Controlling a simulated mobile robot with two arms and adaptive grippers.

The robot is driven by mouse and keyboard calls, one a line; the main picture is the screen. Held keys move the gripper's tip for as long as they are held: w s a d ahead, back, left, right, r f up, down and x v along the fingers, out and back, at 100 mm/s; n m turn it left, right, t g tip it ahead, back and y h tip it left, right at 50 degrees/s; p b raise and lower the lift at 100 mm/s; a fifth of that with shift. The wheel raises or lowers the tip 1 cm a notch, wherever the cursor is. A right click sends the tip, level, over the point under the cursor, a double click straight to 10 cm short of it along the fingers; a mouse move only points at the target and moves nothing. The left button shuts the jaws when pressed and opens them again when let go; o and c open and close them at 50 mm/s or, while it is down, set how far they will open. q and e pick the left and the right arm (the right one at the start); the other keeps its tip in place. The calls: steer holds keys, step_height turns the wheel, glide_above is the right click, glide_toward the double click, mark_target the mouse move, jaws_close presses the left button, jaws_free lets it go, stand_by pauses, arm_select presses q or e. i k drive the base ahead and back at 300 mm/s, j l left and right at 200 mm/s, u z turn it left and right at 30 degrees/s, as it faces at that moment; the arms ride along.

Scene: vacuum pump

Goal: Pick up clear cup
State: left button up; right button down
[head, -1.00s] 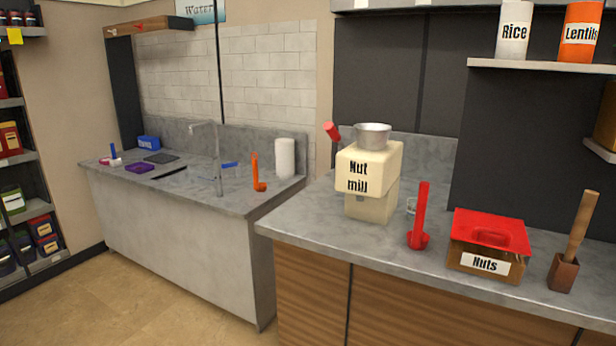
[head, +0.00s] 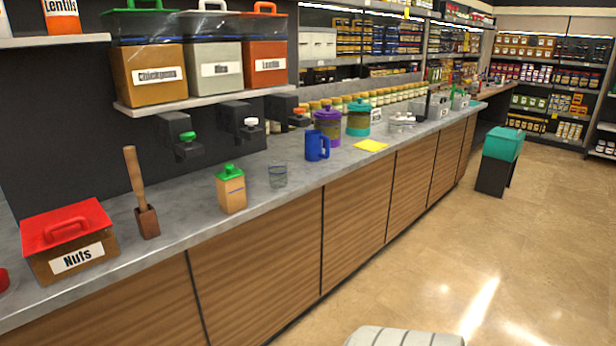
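A clear cup (head: 278,175) stands upright on the grey counter (head: 262,203) in the head view, near the middle. It looks empty. A tan container with a green lid (head: 231,189) stands to its left, and a blue mug (head: 317,146) stands to its right and farther along. Neither of my grippers shows in the head view.
A Nuts box (head: 68,240) with a red lid and a scoop with a wooden handle (head: 142,195) stand at the left. Dispensers hang under the shelf (head: 205,92). A yellow sheet (head: 370,146) lies past the mug.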

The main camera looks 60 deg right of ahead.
mark_target(277, 171)
steer(key=z, duration=1.9)
steer(key=i+l, duration=0.5)
